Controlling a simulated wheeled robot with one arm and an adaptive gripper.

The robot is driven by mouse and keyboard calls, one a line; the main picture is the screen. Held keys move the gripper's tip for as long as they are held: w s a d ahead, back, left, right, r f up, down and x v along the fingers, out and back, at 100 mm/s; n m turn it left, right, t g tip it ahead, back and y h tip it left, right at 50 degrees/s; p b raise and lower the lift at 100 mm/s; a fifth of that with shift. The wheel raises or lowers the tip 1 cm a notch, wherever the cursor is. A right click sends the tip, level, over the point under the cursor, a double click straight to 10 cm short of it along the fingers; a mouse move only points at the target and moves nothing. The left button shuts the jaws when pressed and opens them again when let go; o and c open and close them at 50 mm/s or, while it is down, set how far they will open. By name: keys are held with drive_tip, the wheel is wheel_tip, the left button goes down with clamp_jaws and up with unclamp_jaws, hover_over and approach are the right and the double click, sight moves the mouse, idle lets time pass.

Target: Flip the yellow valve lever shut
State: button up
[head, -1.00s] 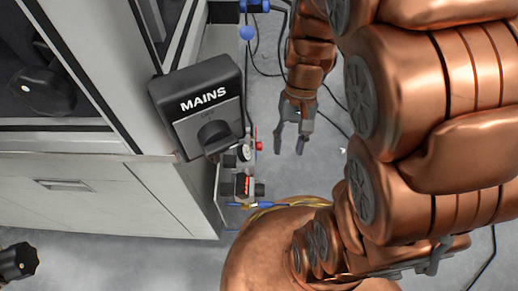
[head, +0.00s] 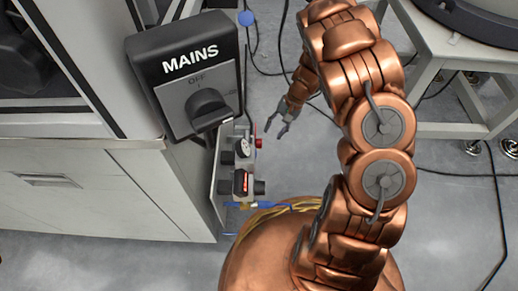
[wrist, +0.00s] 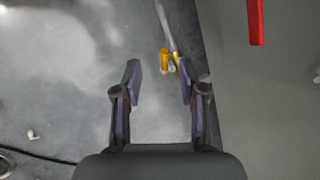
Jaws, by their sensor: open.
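My gripper (head: 277,130) hangs to the right of the cabinet's side panel in the head view. In the wrist view my gripper (wrist: 159,76) is open, with nothing between its fingers. A small yellow piece (wrist: 164,60) shows just beyond the fingertips, nearer the right one, beside the lower end of a grey rod or pipe. It may be the valve lever, but it is too small to tell for sure. It looks apart from the fingers. I cannot make out the yellow lever clearly in the head view.
A dark MAINS switch box (head: 190,75) sits on the cabinet corner (head: 180,160). A red bar (wrist: 256,22) shows at right in the wrist view. A grey table (head: 440,60) stands at right.

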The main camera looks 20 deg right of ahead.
drive_tip(key=shift+t+y, duration=0.4)
drive_tip(key=shift+y, duration=0.2)
drive_tip(key=a+f+b, duration=0.1)
drive_tip(key=f, duration=0.3)
drive_tip(key=w+a+f+b, duration=0.1)
drive_tip(key=a+f+b, duration=0.1)
drive_tip(key=f, duration=0.2)
drive_tip(key=w+a+f+b, duration=0.1)
drive_tip(key=a+f, duration=0.1)
drive_tip(key=f, duration=0.2)
drive_tip(key=shift+w+f, duration=0.2)
drive_tip(key=shift+f, duration=0.15)
drive_tip(key=shift+c, duration=0.2)
clamp_jaws()
